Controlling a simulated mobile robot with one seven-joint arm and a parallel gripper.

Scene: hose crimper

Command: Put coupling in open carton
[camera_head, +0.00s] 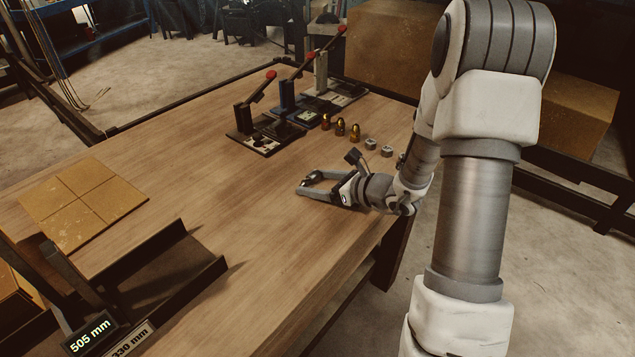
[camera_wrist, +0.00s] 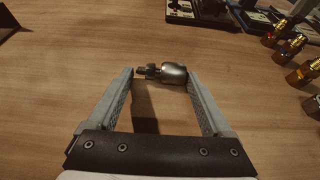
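A silver metal coupling (camera_wrist: 173,73) lies crosswise between the fingertips of my gripper (camera_wrist: 161,74) in the wrist view. Its ends meet the two fingers, which are well apart and appear shut on it lengthwise. In the head view my gripper (camera_head: 304,182) is low over the middle of the wooden table, and the coupling is a small dark shape at its tips. A shadow lies on the wood below the fingers. Tan cardboard boxes (camera_head: 395,50) (camera_head: 560,118) stand behind the table; no open top can be made out on them.
Brass fittings (camera_head: 340,127) and small grey pieces (camera_head: 386,151) stand near the table's right edge. Red-knobbed lever presses (camera_head: 262,138) stand at the back. A tan square divided in four (camera_head: 85,200) and a dark rack (camera_head: 170,270) are at left. The middle of the table is clear.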

